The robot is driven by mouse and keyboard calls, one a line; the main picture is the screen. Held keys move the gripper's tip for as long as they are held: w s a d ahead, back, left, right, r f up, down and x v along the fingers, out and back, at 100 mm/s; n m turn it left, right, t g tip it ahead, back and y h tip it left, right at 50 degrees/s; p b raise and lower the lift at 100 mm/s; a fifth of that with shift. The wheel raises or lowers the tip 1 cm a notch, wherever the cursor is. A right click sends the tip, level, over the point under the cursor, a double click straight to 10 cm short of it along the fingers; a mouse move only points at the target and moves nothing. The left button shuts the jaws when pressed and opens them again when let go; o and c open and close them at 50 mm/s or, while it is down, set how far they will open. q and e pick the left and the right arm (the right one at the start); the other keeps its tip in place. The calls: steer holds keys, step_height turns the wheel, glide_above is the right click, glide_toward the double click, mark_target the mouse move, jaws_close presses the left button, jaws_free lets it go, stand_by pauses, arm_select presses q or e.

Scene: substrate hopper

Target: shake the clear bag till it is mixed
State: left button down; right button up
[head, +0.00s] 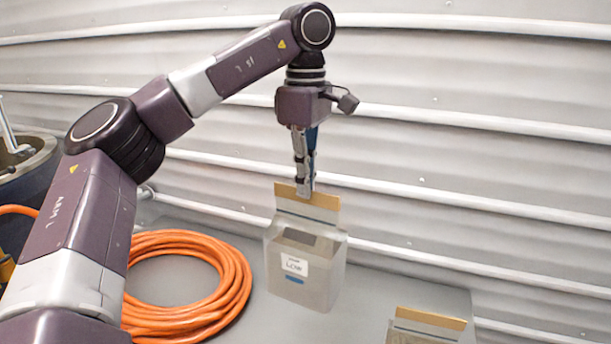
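A clear bag (325,283) with a tan top strip and a white label hangs upright under my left gripper (304,190). The gripper points straight down and its fingers are closed on the tan strip. The bag's lower edge looks close to the grey table, and I cannot tell whether it touches. A second bag (428,320) with a tan strip stands at the bottom right, cut off by the frame edge. My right gripper is not in view.
A coiled orange hose (238,283) lies on the grey table (262,322) left of the held bag. A dark round vessel (30,170) stands at the far left. A ribbed pale wall (480,150) runs close behind the table. Bare table shows between the two bags.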

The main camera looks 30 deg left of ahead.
arm_select(q)
step_height(320, 180, up, 7)
step_height(320, 180, down, 8)
steer(key=shift+r, duration=0.15)
step_height(320, 180, up, 7)
step_height(320, 180, down, 7)
steer(key=shift+f, duration=0.1)
steer(key=shift+d, duration=0.1)
steer(key=shift+s+d+r, duration=0.15)
steer(key=shift+r, duration=0.05)
stand_by(0.6)
